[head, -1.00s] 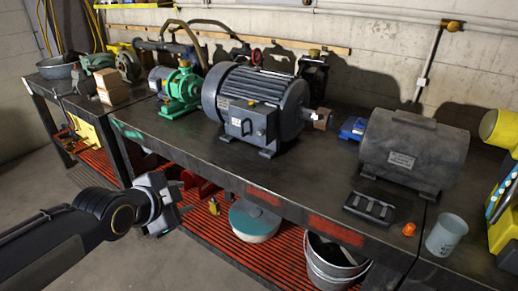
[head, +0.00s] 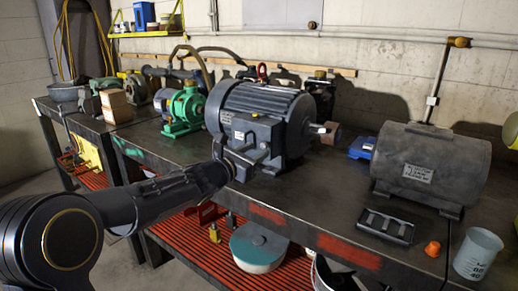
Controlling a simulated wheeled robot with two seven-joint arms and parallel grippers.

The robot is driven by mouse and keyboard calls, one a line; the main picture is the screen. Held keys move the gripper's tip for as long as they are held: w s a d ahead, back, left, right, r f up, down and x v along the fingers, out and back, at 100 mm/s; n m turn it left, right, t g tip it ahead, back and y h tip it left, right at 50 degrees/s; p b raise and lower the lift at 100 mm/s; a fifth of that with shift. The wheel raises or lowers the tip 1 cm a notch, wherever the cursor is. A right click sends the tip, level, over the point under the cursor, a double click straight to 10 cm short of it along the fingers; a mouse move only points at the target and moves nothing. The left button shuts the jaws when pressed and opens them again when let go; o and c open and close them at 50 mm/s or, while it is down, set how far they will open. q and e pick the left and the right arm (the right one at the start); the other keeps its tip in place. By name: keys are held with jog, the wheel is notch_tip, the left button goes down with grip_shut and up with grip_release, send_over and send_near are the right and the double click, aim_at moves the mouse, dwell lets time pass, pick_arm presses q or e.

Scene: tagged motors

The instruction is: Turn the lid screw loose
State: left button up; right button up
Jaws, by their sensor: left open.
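The large dark grey motor (head: 290,112) stands on the workbench in the middle of the head view. Its terminal box, with a lid bearing a small white label (head: 239,135), is on the side facing me. My left gripper (head: 246,158) is open and right in front of the lower part of this box, hiding some of it. I cannot make out the lid screw clearly, nor whether the fingers touch it. My right gripper is not in view.
A green pump (head: 184,108) stands left of the motor. The bench top (head: 320,190) between motor and tray is clear.

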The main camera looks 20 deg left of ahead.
aim_at(264, 146)
pick_arm(q)
jog(key=shift+x, duration=1.4)
jog(key=shift+a, duration=0.1)
grip_shut()
